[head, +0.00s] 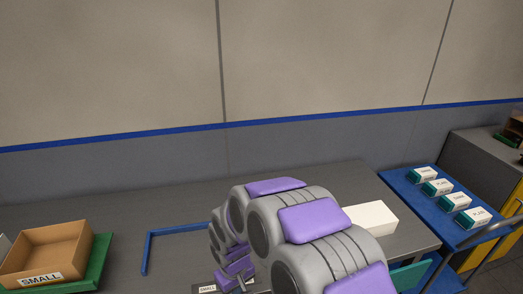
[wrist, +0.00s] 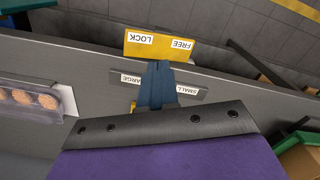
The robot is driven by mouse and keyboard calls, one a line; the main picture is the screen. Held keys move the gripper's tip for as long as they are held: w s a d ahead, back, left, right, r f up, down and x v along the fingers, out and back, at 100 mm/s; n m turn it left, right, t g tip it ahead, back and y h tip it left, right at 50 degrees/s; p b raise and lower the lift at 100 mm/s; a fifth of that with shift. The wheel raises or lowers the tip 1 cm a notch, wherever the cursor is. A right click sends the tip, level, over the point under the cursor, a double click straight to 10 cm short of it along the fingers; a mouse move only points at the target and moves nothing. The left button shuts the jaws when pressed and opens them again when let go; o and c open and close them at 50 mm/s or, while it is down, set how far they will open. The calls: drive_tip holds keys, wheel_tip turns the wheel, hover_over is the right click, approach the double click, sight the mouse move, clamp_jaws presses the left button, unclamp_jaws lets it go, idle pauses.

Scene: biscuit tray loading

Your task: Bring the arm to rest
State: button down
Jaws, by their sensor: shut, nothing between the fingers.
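My arm reaches forward over the grey table (head: 335,180) in the head view, its grey and purple links covering the table's middle. My gripper (wrist: 157,70) shows in the wrist view as dark blue fingers closed together with nothing between them. The fingers point toward a yellow plate (wrist: 185,47) marked LOCK and FREE. They overlap a grey strip with LARGE and SMALL labels (wrist: 190,88) in that view; I cannot tell whether they touch it. In the head view the fingertips are hard to make out at the bottom edge.
A brown box marked SMALL (head: 40,279) sits on a green base (head: 98,262) at left. A blue corner outline (head: 148,250) lies on the table. A white box (head: 372,217) is right of my arm. A blue cart (head: 405,184) carries several small boxes. Biscuits (wrist: 45,101) show at wrist-view left.

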drive_tip(key=s+d+r+m, duration=0.3)
drive_tip(key=s+d+r, duration=0.6)
drive_tip(key=d+r, duration=0.4)
drive_tip(key=s+d+r+m, duration=0.2)
drive_tip(key=s+d, duration=0.2)
drive_tip(key=s, duration=0.4)
drive_tip(key=s+d+r+m+g, duration=0.1)
drive_tip(key=s+d, duration=0.3)
drive_tip(key=s, duration=0.4)
drive_tip(key=shift+s+d+r+m+g, duration=0.25)
drive_tip(key=shift+r+m+g, duration=0.05)
drive_tip(key=shift+r+m, duration=0.45)
